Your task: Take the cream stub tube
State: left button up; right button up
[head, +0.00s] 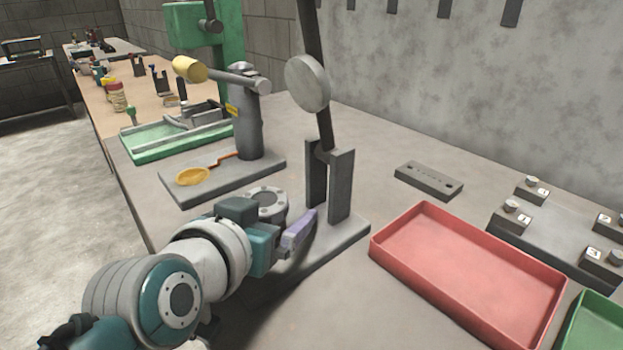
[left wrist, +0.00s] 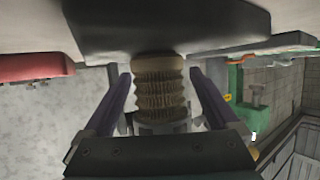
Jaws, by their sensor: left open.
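A short tan, ridged tube (left wrist: 160,88), which looks like the cream stub tube, is between the two fingers of my left gripper (left wrist: 160,95) in the left wrist view. Gaps show on both sides, so the gripper is open around it and not closed on it. The tube's far end meets a dark slab (left wrist: 160,30). In the head view my left gripper (head: 300,230) is low beside the grey stand (head: 341,185) and pointed at its base. The tube cannot be made out there. My right gripper is not in view.
The stand has two uprights and a dark lever with a round disc (head: 307,83). A grey post (head: 247,125) with a yellow-ended bar (head: 190,69) and an orange spoon-like tool (head: 193,177) stand behind.

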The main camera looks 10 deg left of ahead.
pick_arm(q)
jog(key=shift+w+f, duration=0.15)
jog(key=shift+w, duration=0.1)
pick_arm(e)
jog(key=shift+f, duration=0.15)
pick_arm(q)
jog(key=shift+c, duration=0.4)
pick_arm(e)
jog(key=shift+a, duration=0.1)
pick_arm(q)
grip_shut()
